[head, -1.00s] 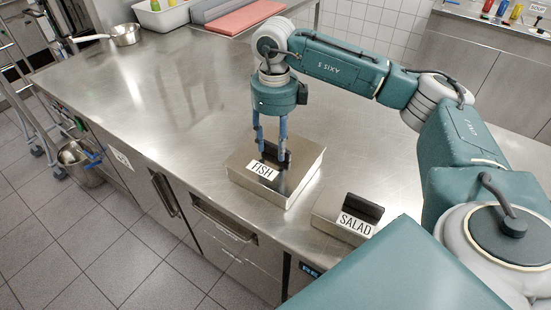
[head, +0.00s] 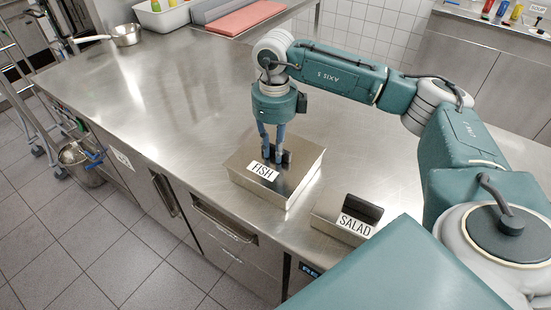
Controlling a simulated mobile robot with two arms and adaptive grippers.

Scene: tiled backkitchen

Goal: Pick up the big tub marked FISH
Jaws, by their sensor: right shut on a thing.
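The big steel tub marked FISH (head: 293,183) stands on the steel counter near its front edge, with a white label on its lid and a dark upright handle on top. My right gripper (head: 272,158) points down at the lid, and its blue fingers are shut on the tub's handle. The underside of the tub is hidden, and I see no clear gap between it and the counter. My left gripper is not in view.
A smaller tub marked SALAD (head: 347,219) with a dark handle stands close by, nearer to me on the right. A saucepan (head: 126,35) and a pink board (head: 238,20) are at the back. The left and middle of the counter (head: 170,100) are clear.

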